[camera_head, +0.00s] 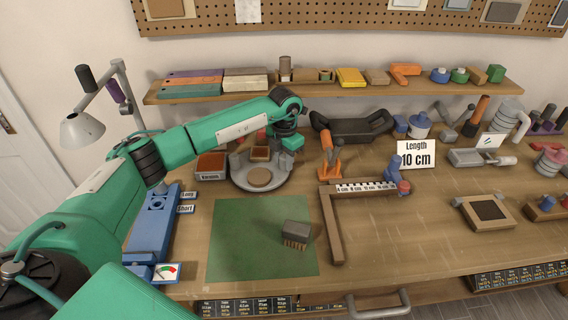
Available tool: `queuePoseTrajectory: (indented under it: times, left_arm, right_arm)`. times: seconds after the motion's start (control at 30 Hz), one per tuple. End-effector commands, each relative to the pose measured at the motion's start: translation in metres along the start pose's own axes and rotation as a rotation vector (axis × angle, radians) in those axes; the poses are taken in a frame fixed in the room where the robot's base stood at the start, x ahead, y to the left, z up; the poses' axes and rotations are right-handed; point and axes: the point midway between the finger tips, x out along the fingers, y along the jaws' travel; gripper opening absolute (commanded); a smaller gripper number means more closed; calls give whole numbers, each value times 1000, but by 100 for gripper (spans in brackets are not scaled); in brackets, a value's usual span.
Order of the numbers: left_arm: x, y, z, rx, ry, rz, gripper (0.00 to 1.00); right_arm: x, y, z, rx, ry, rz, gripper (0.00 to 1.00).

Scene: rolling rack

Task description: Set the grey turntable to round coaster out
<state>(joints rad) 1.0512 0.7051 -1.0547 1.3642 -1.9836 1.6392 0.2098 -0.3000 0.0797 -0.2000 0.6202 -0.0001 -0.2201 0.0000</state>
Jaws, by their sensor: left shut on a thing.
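The grey turntable (274,183) stands on the bench, left of centre. A round brown coaster (259,177) lies at its front, facing the bench's near side. A square brown piece (261,153) sits farther back on it, and a grey upright part is at its left. My left gripper (287,146) reaches down at the turntable's back right edge. It is shut on part of the turntable there; the fingertips are small and partly hidden by the hand. My right gripper is not in view.
A green mat (240,235) with a brush (295,234) lies in front. A shelf (330,90) runs behind.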

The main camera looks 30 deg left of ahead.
Motion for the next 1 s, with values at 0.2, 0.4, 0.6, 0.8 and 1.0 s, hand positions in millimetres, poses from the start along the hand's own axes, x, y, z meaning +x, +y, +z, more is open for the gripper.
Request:
queuePoseTrajectory:
  times: [0.2,0.4,0.6,0.8,1.0]
  left_arm:
    - [-1,5,4,-66,-3,2,0]
    - [-2,7,6,-101,-4,2,0]
    - [-2,8,6,-114,-4,2,0]
    - [-2,8,7,-117,-5,2,0]
    - [-3,8,7,-117,-6,2,36]
  right_arm:
    - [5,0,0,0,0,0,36]
    - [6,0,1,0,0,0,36]
    - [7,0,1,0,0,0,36]
    - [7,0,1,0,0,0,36]
    - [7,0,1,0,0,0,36]
